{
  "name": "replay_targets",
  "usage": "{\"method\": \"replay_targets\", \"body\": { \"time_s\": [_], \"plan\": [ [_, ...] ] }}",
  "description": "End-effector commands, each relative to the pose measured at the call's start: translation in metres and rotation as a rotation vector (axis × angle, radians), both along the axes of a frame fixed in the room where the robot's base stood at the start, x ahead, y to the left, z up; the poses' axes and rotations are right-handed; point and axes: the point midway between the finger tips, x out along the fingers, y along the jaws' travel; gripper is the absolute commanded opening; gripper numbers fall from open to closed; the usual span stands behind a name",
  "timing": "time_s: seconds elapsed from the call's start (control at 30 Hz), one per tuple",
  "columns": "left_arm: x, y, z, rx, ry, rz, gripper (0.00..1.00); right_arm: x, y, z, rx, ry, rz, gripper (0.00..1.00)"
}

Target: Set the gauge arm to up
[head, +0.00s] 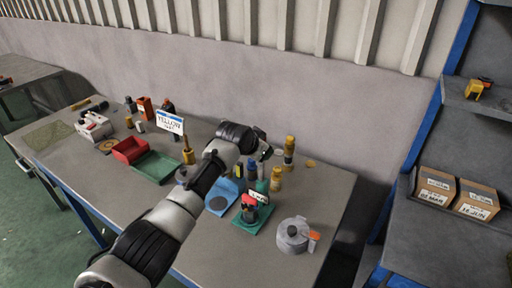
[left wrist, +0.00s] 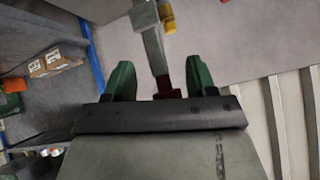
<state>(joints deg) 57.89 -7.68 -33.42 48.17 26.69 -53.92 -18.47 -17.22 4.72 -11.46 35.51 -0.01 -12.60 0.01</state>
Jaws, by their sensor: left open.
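My left gripper (head: 264,150) reaches over the middle of the table, and my forearm hides part of what lies beneath. In the left wrist view its two green fingers (left wrist: 160,82) are apart. A grey bar (left wrist: 152,45) with a dark red end (left wrist: 167,92) shows between the fingers, the red end low near the palm; whether they touch it I cannot tell. This bar may be the gauge arm, but its base is out of the wrist view. In the head view its pose is hidden or too small to tell. My right gripper is not in view.
Yellow bottles (head: 289,152) stand near the gripper. A red bin (head: 130,150), green tray (head: 155,168) and a "YELLOW" sign (head: 169,122) are further left. Shelves with boxes (head: 435,188) stand right.

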Motion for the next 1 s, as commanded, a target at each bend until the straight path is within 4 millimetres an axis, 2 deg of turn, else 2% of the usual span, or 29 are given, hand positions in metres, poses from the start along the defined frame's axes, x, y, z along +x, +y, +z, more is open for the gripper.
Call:
{"method": "replay_targets", "body": {
  "time_s": [0.27,0.7,1.0],
  "plan": [
    [-0.016,0.012,0.016,0.000,-0.003,0.000,0.56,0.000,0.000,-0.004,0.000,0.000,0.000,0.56],
    [-0.058,0.039,0.060,0.002,0.002,0.001,0.56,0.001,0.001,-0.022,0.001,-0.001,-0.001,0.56],
    [-0.065,0.043,0.068,0.003,0.005,0.001,0.56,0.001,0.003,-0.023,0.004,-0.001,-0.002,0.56]
  ]
}}
